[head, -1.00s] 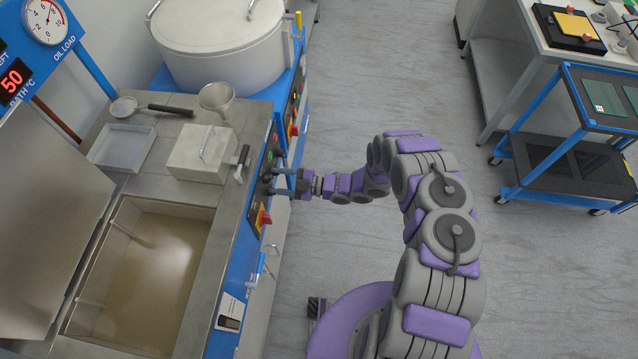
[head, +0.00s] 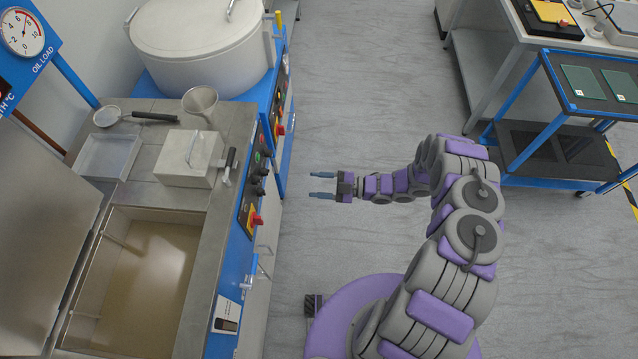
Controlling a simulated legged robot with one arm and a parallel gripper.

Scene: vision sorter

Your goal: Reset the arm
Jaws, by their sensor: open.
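My gripper (head: 322,185) is at the end of my grey and purple arm in the head view. Its two blue-grey fingers are apart, with nothing between them. They point left toward the blue control panel (head: 238,258) of the fryer-like bath, with a gap of grey floor between. The panel carries dark knobs, a green button and a red switch (head: 256,220). The arm is bent, reaching up from my purple base and then left.
A large lidded pot (head: 198,62) stands behind. A blue cart (head: 560,165) is at right. The floor between is clear.

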